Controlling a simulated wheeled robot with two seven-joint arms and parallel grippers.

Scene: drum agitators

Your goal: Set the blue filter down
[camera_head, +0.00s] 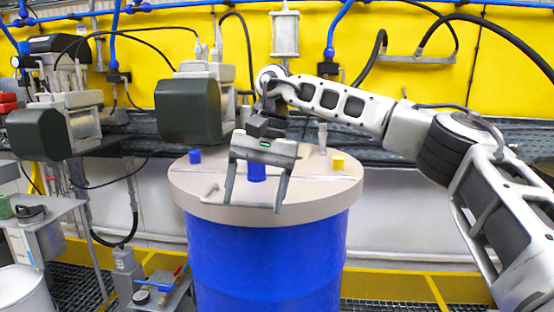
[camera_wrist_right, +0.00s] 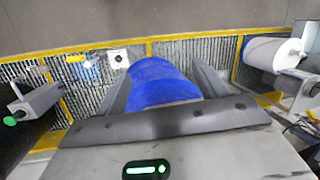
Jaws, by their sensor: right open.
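My right gripper (camera_head: 254,206) is open above the front part of the beige drum lid (camera_head: 310,200), its two fingers spread and pointing down towards me. The blue filter (camera_head: 257,172) shows between the fingers, with a gap on each side. Its upper part is hidden by the gripper body, and I cannot tell whether its base touches the lid. In the right wrist view a blue cylinder (camera_wrist_right: 160,84), apparently the filter, fills the middle between the spread fingers. My left gripper is not in view.
The lid tops a blue drum (camera_head: 265,265). A small blue piece (camera_head: 195,156) stands on the lid's left, a yellow piece (camera_head: 338,161) on its right. A grey fitting (camera_head: 210,190) lies near the left edge. Dark green-grey motor housings (camera_head: 188,110) stand close behind.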

